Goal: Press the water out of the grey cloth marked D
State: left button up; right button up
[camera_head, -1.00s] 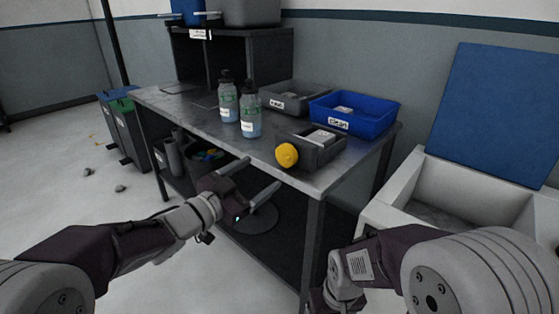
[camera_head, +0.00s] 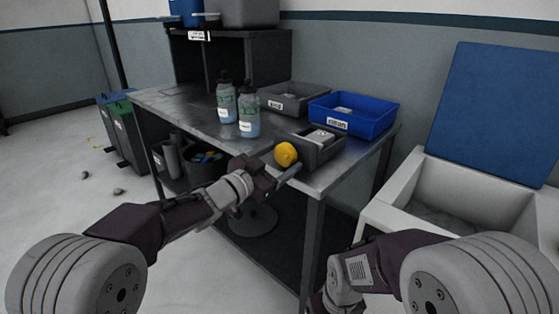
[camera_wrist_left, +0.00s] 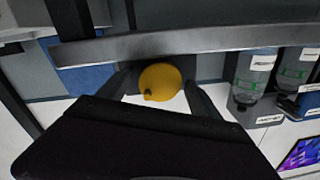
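A dark grey box (camera_head: 322,152) with a round yellow knob (camera_head: 286,153) on its near left side stands at the table's front right. A pale, label-like patch (camera_head: 322,136) shows inside the box. I cannot make out the grey cloth or a letter D. My left gripper (camera_head: 279,167) is beside the knob at the table edge. In the left wrist view its two fingers (camera_wrist_left: 162,92) are spread, with the yellow knob (camera_wrist_left: 160,80) between or just beyond them. I cannot tell if they touch it. My right arm reaches down at the bottom, its fingers out of sight.
Two bottles (camera_head: 248,114) stand left of the box. A blue bin (camera_head: 377,122) labelled clean and a grey bin (camera_head: 312,97) stand behind. An open white chest (camera_head: 470,208) with a blue lid is at right. A bucket (camera_head: 207,172) sits under the table.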

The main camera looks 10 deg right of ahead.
pick_arm(q)
jog(key=c, duration=1.1)
jog(key=shift+o, duration=0.2)
jog(key=shift+r+p, duration=0.15)
jog(key=shift+p, duration=0.25)
jog(key=n+p, duration=0.4)
jog(key=p, duration=0.3)
jog(key=shift+r+n, duration=0.15)
jog(key=shift+n, duration=0.15)
jog(key=shift+f+n+p, duration=0.2)
jog(key=shift+n+p, duration=0.8)
jog(key=shift+p, duration=0.1)
jog(key=o, duration=1.4)
jog(key=shift+c, duration=0.2)
